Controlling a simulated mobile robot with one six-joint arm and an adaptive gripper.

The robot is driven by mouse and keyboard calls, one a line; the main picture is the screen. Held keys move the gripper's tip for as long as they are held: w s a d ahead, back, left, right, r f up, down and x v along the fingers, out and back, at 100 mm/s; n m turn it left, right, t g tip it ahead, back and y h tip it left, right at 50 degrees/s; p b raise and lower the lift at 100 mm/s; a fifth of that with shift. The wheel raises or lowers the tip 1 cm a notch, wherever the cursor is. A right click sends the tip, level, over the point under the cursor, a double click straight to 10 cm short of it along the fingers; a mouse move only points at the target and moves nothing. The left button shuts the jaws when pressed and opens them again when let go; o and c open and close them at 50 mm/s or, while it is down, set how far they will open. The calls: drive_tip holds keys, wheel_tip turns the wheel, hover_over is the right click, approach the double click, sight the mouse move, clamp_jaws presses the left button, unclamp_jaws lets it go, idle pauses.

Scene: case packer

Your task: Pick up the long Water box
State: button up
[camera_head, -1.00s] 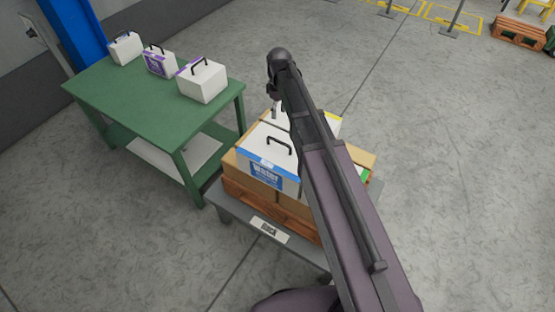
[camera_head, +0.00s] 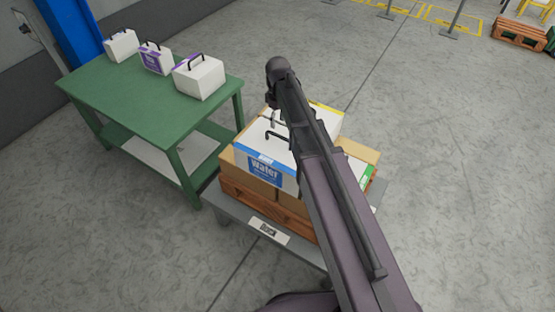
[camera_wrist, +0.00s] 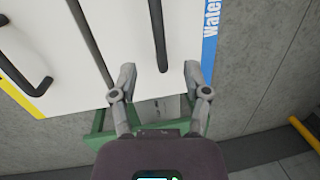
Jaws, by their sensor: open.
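The long Water box (camera_head: 262,168) is white with a blue edge and a blue "Water" label. It lies on top of the stack in the head view, its right part hidden behind my arm. Its black handle (camera_head: 275,136) stands up from the top. In the wrist view, the box's white top (camera_wrist: 185,25), blue edge and dark handle (camera_wrist: 158,35) fill the upper middle. My gripper (camera_wrist: 160,72) is open and empty, with the handle's near end showing between its fingertips. In the head view, the gripper is mostly hidden by the arm, close above the handle.
A yellow-edged white box (camera_wrist: 30,105) with its own black handle lies right beside the Water box. A green table (camera_head: 120,92) at left holds 3 white handled boxes.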

sight(279, 137)
drive_tip(key=shift+s+f+b, duration=0.2)
drive_tip(key=shift+f+b, duration=0.4)
drive_tip(key=shift+f, duration=0.3)
drive_tip(key=shift+s+d+f+b, duration=0.1)
drive_tip(key=shift+s+f+b, duration=0.05)
drive_tip(key=shift+f+b, duration=0.7)
drive_tip(key=shift+s+f+b, duration=0.2)
drive_tip(key=shift+f+b, duration=0.65)
drive_tip(key=shift+s+d+f+b, duration=0.1)
drive_tip(key=shift+s+f+b, duration=0.05)
drive_tip(key=shift+f+b, duration=0.7)
drive_tip(key=shift+c, duration=0.2)
clamp_jaws()
